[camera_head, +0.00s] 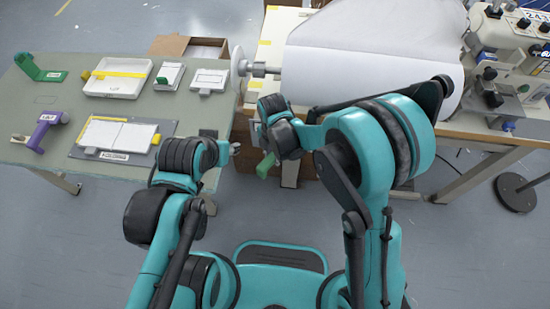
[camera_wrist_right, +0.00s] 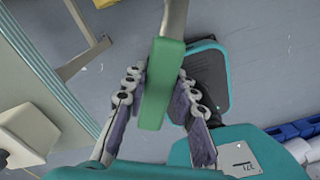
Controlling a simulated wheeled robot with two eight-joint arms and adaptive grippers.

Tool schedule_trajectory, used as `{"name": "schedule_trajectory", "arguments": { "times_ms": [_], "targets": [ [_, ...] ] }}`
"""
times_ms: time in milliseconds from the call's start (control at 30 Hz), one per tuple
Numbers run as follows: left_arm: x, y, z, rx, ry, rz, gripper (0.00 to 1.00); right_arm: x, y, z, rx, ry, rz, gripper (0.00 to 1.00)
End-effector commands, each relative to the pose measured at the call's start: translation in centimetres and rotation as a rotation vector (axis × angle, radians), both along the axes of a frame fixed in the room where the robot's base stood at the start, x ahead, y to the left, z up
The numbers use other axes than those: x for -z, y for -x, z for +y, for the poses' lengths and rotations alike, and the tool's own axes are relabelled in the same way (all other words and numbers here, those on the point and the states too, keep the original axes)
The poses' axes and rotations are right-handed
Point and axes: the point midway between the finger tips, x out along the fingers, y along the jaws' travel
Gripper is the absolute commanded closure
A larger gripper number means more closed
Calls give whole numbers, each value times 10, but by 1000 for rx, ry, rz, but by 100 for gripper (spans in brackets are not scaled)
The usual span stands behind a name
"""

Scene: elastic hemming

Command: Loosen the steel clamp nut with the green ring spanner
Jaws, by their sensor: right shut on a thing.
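The green ring spanner (camera_head: 266,165) hangs in my right gripper (camera_head: 265,142), with its green grip pointing down. In the right wrist view the green grip (camera_wrist_right: 160,90) lies between the two fingers, and a steel shank (camera_wrist_right: 174,18) runs up out of the picture. The spanner's ring end is hidden in both views. A steel shaft with a collar (camera_head: 259,69) sticks out at the left end of a white fabric roll, above my right gripper. I cannot tell the clamp nut apart there. My left gripper (camera_head: 236,148) is small and partly hidden by its arm, near the left table's right edge.
The left table (camera_head: 40,110) holds a green bracket (camera_head: 38,68), a purple-handled tool (camera_head: 44,130), white trays and a board (camera_head: 120,138). Floor shows between the tables.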

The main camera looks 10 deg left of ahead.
Motion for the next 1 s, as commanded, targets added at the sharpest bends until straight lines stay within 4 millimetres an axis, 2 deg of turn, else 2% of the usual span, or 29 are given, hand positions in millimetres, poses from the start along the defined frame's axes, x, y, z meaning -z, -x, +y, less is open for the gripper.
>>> {"name": "schedule_trajectory", "arguments": {
  "times_ms": [100, 500, 1000],
  "targets": [
    [8, 0, 0, 0, 0, 0, 60, -6, -3, 5, 52, 1, 1, 100],
    [10, 0, 0, 0, 0, 0, 60, -9, -4, 6, 64, 1, 1, 100],
    [48, 0, 0, 0, 0, 0, 60, 35, -3, 6, 64, 1, 1, 100]
  ]
}}
